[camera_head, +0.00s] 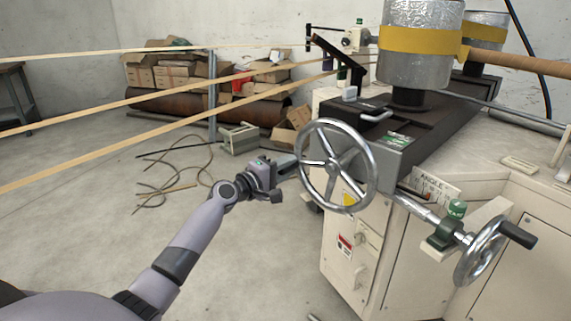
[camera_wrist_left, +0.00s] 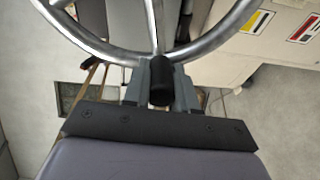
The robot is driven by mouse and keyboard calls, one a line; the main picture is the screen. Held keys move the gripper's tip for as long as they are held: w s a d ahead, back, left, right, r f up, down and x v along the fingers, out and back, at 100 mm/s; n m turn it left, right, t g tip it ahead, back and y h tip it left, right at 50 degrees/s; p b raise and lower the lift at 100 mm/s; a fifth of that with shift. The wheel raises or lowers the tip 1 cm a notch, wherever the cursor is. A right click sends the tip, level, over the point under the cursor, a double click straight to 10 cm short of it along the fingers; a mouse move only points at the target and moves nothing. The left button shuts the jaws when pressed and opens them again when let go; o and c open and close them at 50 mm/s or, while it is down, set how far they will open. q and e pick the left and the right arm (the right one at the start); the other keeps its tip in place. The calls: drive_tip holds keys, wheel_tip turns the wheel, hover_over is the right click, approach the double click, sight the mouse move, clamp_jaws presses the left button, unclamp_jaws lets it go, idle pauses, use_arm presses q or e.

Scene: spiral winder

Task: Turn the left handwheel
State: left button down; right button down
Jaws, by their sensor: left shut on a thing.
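The left handwheel (camera_head: 337,165) is a chrome spoked wheel on the front of the cream machine. In the left wrist view its rim (camera_wrist_left: 104,45) crosses the top, with a black handle knob (camera_wrist_left: 160,80) sticking toward the camera. My left gripper (camera_head: 290,166) is at the wheel's left side. In the left wrist view its fingers (camera_wrist_left: 160,85) stand on both sides of the black knob and are shut on it. My right gripper is in neither view.
A second, smaller handwheel (camera_head: 481,249) with a black handle is at the lower right. The cream machine (camera_head: 376,255) fills the right side. Tan strips (camera_head: 150,95) run across the upper left.

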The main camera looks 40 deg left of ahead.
use_arm(q)
drive_tip(key=shift+f, duration=0.2)
idle(0.4)
drive_tip(key=c, duration=0.9)
unclamp_jaws()
drive_tip(key=shift+s, duration=0.55)
drive_tip(key=shift+s+a+p, duration=0.15)
drive_tip(key=shift+s+a, duration=0.1)
drive_tip(key=shift+s, duration=1.25)
drive_tip(key=shift+s+a+p, duration=0.15)
drive_tip(key=shift+s+a, duration=0.05)
drive_tip(key=shift+s, duration=1.3)
